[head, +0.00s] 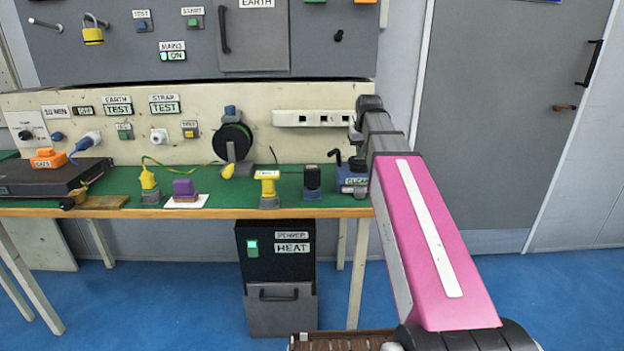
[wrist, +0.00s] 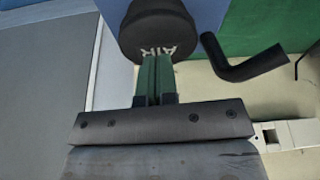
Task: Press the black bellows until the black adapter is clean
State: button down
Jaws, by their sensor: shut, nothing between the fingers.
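The black bellows (wrist: 158,24), a round black pad marked AIR, is at the top of the wrist view. A bent black nozzle (wrist: 245,64) is beside it on the right. My gripper (wrist: 156,57) is shut and empty, its green fingers together at the near edge of the bellows; I cannot tell whether they touch it. In the head view a blue unit labelled CLEAN (head: 352,187) stands at the bench's right end, partly behind my arm. A black adapter (head: 312,178) stands upright just left of it. Its cleanliness is too small to tell.
The green bench top (head: 225,188) also bears a yellow adapter (head: 268,184), a purple block (head: 184,189) and another yellow piece (head: 149,182). A black reel (head: 233,141) and a socket strip (head: 312,118) are at the back panel. A HEAT cabinet (head: 278,275) stands below.

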jog(key=shift+f, duration=0.1)
dwell(1.1)
jog(key=shift+f, duration=0.1)
dwell(0.3)
jog(key=shift+f, duration=1.1)
jog(key=shift+r, duration=1.2)
jog(key=shift+f, duration=0.15)
dwell(0.5)
jog(key=shift+r, duration=2.65)
